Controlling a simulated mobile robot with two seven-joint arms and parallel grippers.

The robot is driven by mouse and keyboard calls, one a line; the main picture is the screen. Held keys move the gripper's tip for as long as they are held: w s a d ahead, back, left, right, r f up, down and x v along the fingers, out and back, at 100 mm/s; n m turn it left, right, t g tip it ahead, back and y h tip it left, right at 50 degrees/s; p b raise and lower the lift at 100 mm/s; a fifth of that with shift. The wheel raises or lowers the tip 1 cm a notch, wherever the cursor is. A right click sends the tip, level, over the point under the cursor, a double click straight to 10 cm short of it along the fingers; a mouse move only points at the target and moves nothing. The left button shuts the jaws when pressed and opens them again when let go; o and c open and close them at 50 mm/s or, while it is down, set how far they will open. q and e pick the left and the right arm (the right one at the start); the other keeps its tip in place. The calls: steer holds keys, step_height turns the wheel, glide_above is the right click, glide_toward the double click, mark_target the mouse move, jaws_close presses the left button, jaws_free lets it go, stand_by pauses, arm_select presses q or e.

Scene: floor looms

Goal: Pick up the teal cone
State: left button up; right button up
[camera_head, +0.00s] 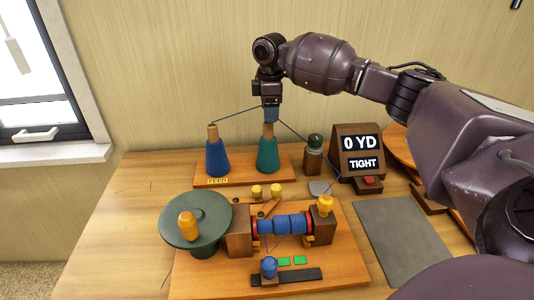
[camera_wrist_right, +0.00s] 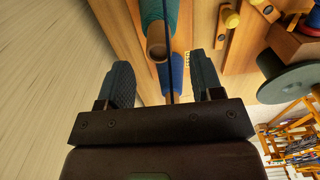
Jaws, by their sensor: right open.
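The teal cone (camera_head: 267,157) stands upright on the wooden feed board at the back of the table, with a wooden tip on top. In the right wrist view the teal cone (camera_wrist_right: 158,14) shows at the top, its round wooden tip facing the camera between the finger lines. My right gripper (camera_head: 271,112) is just above the cone, pointing down. In the wrist view its two dark fingers (camera_wrist_right: 163,64) are apart with nothing gripped. I cannot tell whether a finger touches the tip. My left gripper is not in view.
The blue cone (camera_head: 216,157) stands left of the teal one; dark thread runs near both. A wooden post with a dark green ball (camera_head: 315,141) and the "0 YD / TIGHT" sign box (camera_head: 359,152) stand right. The winding device (camera_head: 281,224) and green disc (camera_head: 196,219) are in front.

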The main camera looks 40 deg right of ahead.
steer(key=b, duration=0.1)
glide_above(268, 146)
steer(key=w+d, duration=0.2)
step_height(268, 146, down, 5)
steer(key=shift+a+f, duration=0.1)
steer(key=shift+a, duration=0.05)
steer(key=shift+r, duration=0.2)
steer(key=shift+c, duration=0.3)
jaws_close()
